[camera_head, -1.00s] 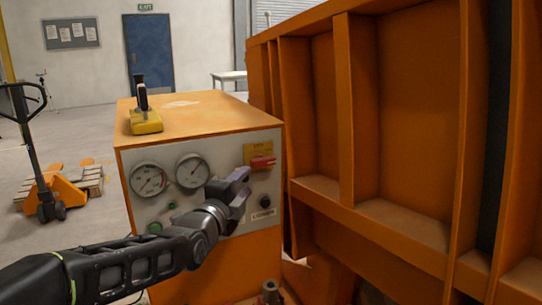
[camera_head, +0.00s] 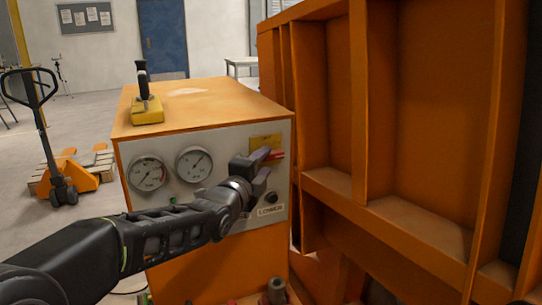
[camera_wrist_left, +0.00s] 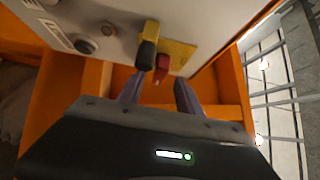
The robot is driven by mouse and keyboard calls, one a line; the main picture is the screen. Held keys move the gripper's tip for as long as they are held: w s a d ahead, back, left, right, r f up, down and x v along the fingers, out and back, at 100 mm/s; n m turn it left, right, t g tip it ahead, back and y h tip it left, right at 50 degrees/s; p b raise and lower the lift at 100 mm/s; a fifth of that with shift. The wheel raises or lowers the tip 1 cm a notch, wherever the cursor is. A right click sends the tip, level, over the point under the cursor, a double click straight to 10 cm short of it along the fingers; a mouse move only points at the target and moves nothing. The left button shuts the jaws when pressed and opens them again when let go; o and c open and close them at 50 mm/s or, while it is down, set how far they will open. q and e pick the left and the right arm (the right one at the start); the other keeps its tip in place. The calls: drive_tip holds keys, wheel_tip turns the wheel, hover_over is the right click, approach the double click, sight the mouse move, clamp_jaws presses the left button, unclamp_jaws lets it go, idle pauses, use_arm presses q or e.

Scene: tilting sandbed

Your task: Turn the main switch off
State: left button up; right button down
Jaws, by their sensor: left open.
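The main switch (camera_head: 277,155) is a red handle on a yellow plate (camera_head: 265,142) at the upper right of the grey control panel. My left gripper (camera_head: 266,164) is open in front of it and partly covers it in the head view. In the left wrist view, the red handle (camera_wrist_left: 162,66) lies between the tips of the two fingers (camera_wrist_left: 160,92), nearer the left one; I cannot tell whether they touch. A yellow and dark piece (camera_wrist_left: 148,48) stands beside the handle there. My right gripper is not in view.
The panel carries two gauges (camera_head: 193,163), a dark knob (camera_head: 271,198) and a LOWER label (camera_head: 270,210). A yellow joystick box (camera_head: 147,110) stands on the orange cabinet (camera_head: 220,97). A large ribbed orange wall (camera_head: 400,120) rises close on the right. A pallet truck (camera_head: 65,180) stands at left.

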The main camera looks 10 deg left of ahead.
sight(269, 158)
use_arm(q)
drive_tip(key=w, duration=0.3)
drive_tip(key=w+d+p, duration=0.1)
drive_tip(key=w, duration=0.1)
clamp_jaws()
idle(0.4)
